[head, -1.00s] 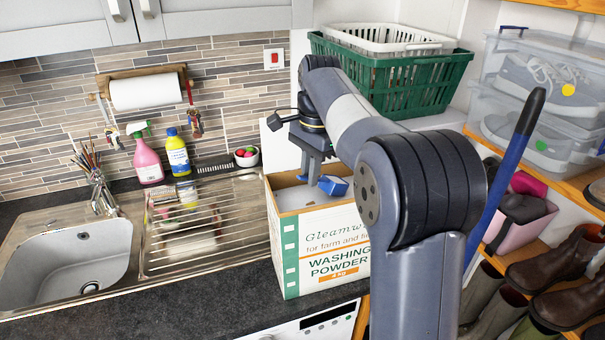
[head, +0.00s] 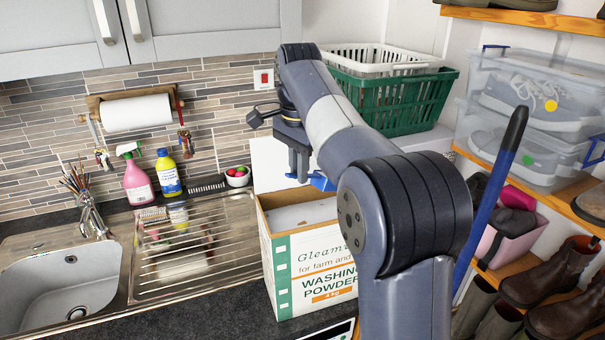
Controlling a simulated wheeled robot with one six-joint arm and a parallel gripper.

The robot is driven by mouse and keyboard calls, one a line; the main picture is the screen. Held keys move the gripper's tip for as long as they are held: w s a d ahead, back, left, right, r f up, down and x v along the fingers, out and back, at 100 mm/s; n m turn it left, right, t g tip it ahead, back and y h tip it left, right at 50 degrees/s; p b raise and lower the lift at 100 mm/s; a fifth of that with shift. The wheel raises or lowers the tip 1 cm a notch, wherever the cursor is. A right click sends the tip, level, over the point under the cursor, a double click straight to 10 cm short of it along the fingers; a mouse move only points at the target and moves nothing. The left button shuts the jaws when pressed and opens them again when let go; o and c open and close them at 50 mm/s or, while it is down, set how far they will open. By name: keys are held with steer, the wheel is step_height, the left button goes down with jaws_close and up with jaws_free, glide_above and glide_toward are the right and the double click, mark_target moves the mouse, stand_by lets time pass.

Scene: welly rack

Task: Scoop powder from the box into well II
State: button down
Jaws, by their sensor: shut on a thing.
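The washing powder box (head: 310,265), white and green with an open top, stands on the dark counter right of the draining board. Pale powder (head: 300,215) shows inside it. My gripper (head: 300,178) points down above the back of the box opening, shut on the blue scoop (head: 321,182). The scoop is at about the height of the back rim in the picture or just over it, partly hidden behind my arm. I cannot tell whether powder is in it. Well II cannot be made out in this view.
A white appliance panel (head: 343,331) shows at the bottom edge under the counter. A sink (head: 70,280) and draining board (head: 195,245) lie left. Pink (head: 138,185) and yellow-blue (head: 168,175) bottles stand behind. A green basket (head: 395,105) is at the back, boots (head: 550,275) on shelves right.

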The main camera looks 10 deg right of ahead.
steer(key=shift+s+a+r+t+h, duration=0.3)
steer(key=shift+a+r+h, duration=0.2)
steer(key=shift+r, duration=0.25)
steer(key=shift+s+a+r+t+h, duration=0.25)
steer(key=shift+a+r+h, duration=0.25)
steer(key=shift+r, duration=0.2)
steer(key=shift+s, duration=0.1)
